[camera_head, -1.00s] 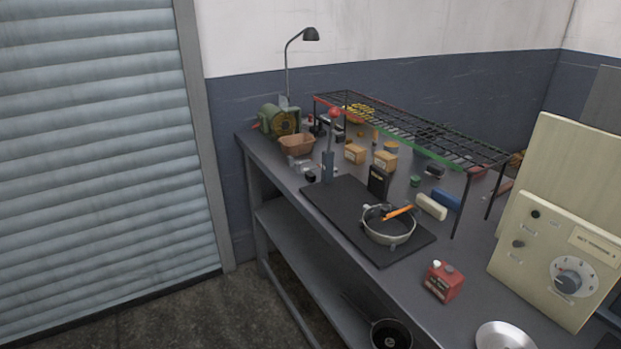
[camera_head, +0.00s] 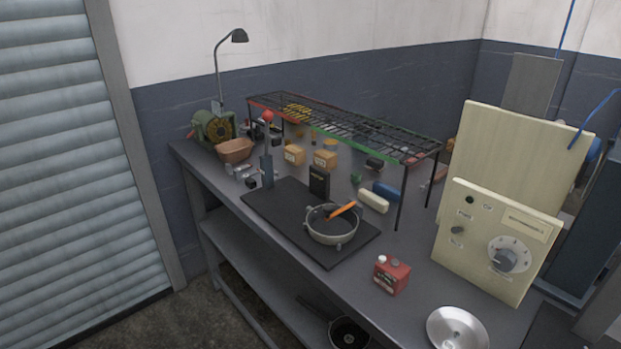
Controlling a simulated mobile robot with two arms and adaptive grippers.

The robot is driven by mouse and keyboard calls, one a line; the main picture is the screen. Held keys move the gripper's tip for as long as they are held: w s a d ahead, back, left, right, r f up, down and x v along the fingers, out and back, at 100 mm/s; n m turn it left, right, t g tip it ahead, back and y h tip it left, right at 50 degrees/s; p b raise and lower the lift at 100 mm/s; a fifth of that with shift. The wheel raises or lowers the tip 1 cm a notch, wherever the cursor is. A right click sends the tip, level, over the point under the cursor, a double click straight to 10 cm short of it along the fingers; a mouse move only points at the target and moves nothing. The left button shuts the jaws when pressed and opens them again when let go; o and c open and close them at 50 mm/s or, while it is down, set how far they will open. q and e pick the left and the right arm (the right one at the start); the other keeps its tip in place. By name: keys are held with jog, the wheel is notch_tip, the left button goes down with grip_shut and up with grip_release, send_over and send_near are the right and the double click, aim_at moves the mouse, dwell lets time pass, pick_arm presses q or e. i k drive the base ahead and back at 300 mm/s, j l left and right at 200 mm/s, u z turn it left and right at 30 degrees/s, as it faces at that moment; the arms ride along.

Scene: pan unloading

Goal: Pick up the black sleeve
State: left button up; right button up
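A silver pan (camera_head: 333,234) rests on a black mat (camera_head: 285,214) on the workbench. An orange-handled tool (camera_head: 343,209) lies across its rim, and a dark item lies inside it, too small to identify. A black upright packet (camera_head: 319,181) with small print stands on the mat just behind the pan. I cannot tell whether the packet or the dark item is the black sleeve. Neither of my grippers is in view.
A wire rack (camera_head: 350,128) on thin legs stands over the back of the bench (camera_head: 372,318). A red can (camera_head: 391,275), a metal disc (camera_head: 457,328) and a beige control box (camera_head: 495,240) are to the right. A lever (camera_head: 267,165) rises at the mat's left.

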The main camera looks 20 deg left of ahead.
aim_at(251, 183)
jog(key=i+j+z, duration=0.1)
jog(key=j+z, duration=0.35)
jog(key=j, duration=0.2)
jog(key=j+z, duration=0.4)
jog(key=j, duration=0.25)
jog(key=j+z, duration=0.45)
jog(key=j, duration=0.25)
